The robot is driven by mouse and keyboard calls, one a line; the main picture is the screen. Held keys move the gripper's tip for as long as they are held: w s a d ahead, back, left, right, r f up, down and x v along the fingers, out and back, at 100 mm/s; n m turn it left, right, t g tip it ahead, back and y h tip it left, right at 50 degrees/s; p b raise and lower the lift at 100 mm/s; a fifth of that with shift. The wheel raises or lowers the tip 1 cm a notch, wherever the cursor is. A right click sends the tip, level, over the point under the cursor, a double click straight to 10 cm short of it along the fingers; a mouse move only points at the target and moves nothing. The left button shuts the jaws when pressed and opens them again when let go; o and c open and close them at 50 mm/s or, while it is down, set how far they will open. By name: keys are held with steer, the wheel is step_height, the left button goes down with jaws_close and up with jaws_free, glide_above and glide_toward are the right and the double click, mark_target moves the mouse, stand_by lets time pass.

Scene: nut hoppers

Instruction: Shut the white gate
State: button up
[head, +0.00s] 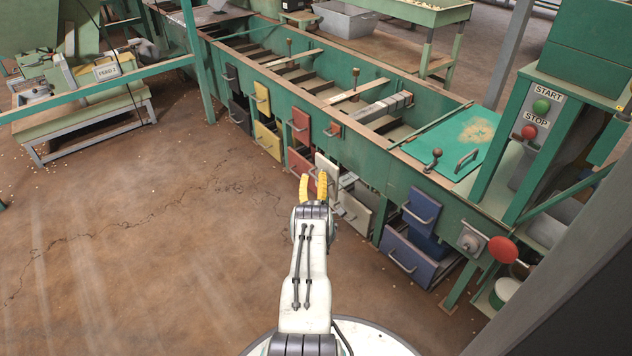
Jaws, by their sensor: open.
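The white gate (327,168) is an upright off-white panel on the front of the green hopper frame, right of the red gates. It stands out from the frame. My gripper (313,184), with two yellow fingers, is open and empty in front of it. In the picture the fingers overlap the gate's lower left part. I cannot tell whether they touch it. A paler grey-white drawer front (355,212) with a handle sits below and right of the gate, partly behind my gripper.
Along the frame are red (300,126), yellow (262,98) and blue (422,211) gates. A START/STOP panel (538,116) and red knob (502,249) are at right. A feed machine (105,72) stands at left.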

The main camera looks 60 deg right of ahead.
steer(key=shift+d, duration=0.1)
steer(key=shift+c, duration=0.2)
jaws_close()
steer(key=shift+r, duration=0.1)
stand_by(0.4)
